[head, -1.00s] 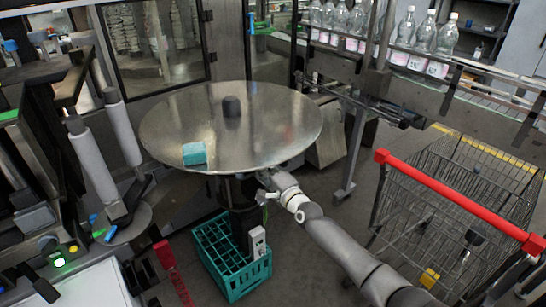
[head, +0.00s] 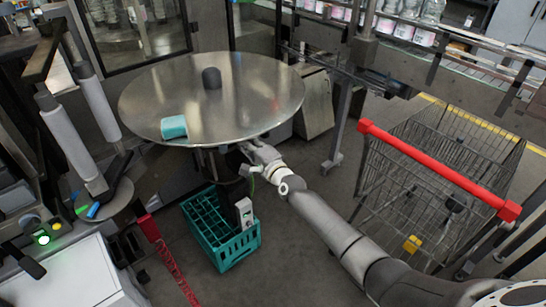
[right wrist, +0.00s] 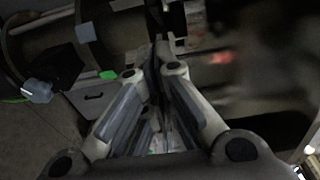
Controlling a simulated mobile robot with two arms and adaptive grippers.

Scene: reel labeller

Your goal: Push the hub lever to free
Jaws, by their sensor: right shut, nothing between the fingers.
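A large round metal disc (head: 245,105) lies flat with a dark hub post (head: 211,78) at its middle. My right gripper (head: 248,150) is at the disc's near underside edge, partly covered by it. In the right wrist view its fingers (right wrist: 158,50) are shut together with nothing between them. The hub lever cannot be made out for certain in either view. Dark machine parts lie around the fingertips in the wrist view, with a grey block (right wrist: 85,32) and a green piece (right wrist: 108,75) to their left. My left gripper is not in view.
A teal crate (head: 222,248) stands on the floor below. A cart with a red handle (head: 435,170) stands at right, near my right arm. White rollers (head: 72,145) stand at left. Open floor lies between crate and cart.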

